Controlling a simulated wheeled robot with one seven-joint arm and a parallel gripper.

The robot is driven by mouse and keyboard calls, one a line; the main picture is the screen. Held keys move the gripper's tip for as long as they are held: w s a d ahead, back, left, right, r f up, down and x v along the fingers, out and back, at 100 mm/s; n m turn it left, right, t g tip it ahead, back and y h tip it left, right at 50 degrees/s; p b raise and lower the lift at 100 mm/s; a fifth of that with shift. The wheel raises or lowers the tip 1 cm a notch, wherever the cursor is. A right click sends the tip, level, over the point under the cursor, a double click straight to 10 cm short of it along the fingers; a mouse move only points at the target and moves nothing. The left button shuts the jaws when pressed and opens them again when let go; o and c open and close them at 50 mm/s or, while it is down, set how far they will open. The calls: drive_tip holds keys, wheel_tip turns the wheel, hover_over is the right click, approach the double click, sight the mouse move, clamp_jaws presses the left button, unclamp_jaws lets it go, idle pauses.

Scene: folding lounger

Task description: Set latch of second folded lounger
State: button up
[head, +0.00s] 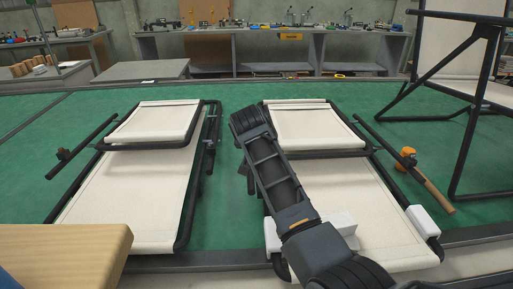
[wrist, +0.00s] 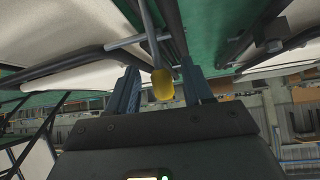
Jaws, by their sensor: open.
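Two folded cream loungers with dark tube frames lie on the green surface in the head view: the left lounger (head: 125,195) and the right lounger (head: 365,200), which my arm partly covers. In the wrist view, a latch lever with a yellow tip (wrist: 162,86) hangs between the fingers of my gripper (wrist: 160,95). The gripper is open; the fingers stand apart on either side of the tip, with no clear contact. In the head view the gripper is mostly hidden behind my arm, around the gap between the loungers.
An unfolded chair frame (head: 470,110) stands at the far right. A wooden block (head: 65,258) is at the front left. Workbenches (head: 275,50) line the back. Green surface (head: 225,215) shows between the loungers.

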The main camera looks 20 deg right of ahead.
drive_tip(key=shift+v, duration=1.9)
drive_tip(key=shift+s+f, duration=0.1)
